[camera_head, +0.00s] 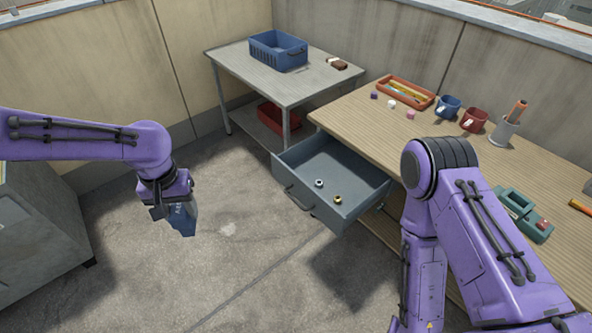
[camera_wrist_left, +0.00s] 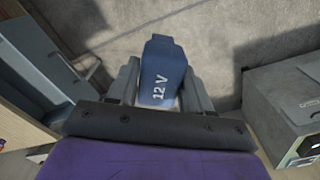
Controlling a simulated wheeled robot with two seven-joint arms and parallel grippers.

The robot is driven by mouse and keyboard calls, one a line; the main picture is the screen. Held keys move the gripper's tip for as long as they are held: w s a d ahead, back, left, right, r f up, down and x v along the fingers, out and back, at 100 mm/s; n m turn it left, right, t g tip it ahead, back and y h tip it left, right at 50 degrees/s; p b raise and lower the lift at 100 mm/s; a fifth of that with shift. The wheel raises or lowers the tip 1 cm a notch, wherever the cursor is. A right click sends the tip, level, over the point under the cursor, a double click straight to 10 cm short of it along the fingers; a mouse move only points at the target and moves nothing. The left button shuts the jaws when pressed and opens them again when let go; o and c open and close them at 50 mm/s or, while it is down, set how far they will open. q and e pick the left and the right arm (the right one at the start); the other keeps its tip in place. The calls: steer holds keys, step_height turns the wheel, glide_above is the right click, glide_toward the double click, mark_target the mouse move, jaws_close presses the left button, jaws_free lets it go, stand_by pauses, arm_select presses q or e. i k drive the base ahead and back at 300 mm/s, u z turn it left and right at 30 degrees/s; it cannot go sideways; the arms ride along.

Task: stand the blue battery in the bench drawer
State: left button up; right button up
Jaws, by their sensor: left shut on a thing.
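In the head view the battery (camera_head: 183,218) hangs below the left gripper (camera_head: 172,203), above the concrete floor and to the left of the drawer. The bench drawer (camera_head: 318,206) is pulled out from the wooden bench, with two small ring-like parts inside, one silvery (camera_head: 319,183) and one brass-coloured (camera_head: 337,199). The drawer also shows at the left in the left wrist view (camera_wrist_left: 38,75). My right arm is in view, but its gripper is out of frame.
A grey table (camera_head: 285,87) holds a blue crate (camera_head: 277,60). A grey cabinet (camera_head: 40,225) stands left. Floor between cabinet and drawer is clear.

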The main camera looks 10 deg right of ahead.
mark_target(317, 168)
steer(key=u, duration=0.2)
steer(key=i, duration=0.75)
steer(key=z, duration=0.7)
steer(key=i, duration=0.65)
steer(key=z, duration=0.75)
